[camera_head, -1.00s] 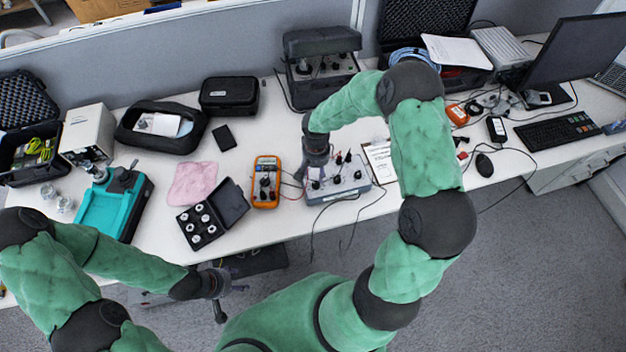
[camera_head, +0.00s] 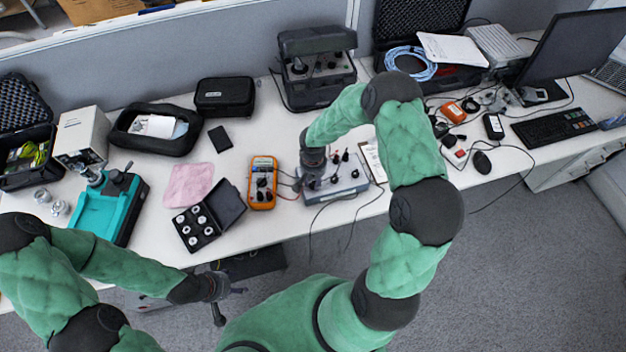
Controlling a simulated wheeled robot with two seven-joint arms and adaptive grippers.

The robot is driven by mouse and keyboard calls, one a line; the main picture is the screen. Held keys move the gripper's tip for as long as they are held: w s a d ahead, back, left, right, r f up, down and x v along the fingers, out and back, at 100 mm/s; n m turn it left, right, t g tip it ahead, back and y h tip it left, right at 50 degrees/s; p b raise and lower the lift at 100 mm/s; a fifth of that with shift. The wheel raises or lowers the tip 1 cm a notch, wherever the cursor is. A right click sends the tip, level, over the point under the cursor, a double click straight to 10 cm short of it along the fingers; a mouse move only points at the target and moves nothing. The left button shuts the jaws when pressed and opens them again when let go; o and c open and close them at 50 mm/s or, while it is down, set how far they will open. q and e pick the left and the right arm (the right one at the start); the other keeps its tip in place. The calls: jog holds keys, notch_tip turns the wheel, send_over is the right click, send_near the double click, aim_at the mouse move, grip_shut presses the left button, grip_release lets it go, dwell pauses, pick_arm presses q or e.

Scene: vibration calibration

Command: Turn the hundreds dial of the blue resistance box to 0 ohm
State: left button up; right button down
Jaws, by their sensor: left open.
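The blue resistance box (camera_head: 345,188) is on the bench near its front edge, with several black knobs and red and black leads on its top. My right gripper (camera_head: 313,185) points down over the left part of the box, at its top panel. The gripper and wrist hide that part of the panel, so the dial under it and its setting cannot be read. Whether the fingers are shut on a dial is too small to tell. My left gripper (camera_head: 229,299) is open and empty, low in front of the bench, away from the box.
An orange multimeter (camera_head: 262,184) stands just left of the box, with leads between them. A clipboard (camera_head: 373,162) lies to its right. A black case of weights (camera_head: 208,217), a pink cloth (camera_head: 188,185) and a teal device (camera_head: 108,208) are further left. A black instrument (camera_head: 317,68) stands behind.

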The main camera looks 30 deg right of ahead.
jog(key=shift+w, duration=0.2)
jog(key=shift+n, duration=0.7)
jog(key=n+b, duration=0.1)
jog(key=n, duration=0.2)
jog(key=shift+a, duration=0.1)
jog(key=n, duration=0.4)
jog(key=shift+a+n+p, duration=0.15)
jog(key=shift+n+p, duration=0.15)
jog(key=shift+n, duration=1.3)
jog(key=shift+s+n, duration=0.1)
jog(key=shift+n, duration=0.2)
jog(key=c, duration=1)
grip_release()
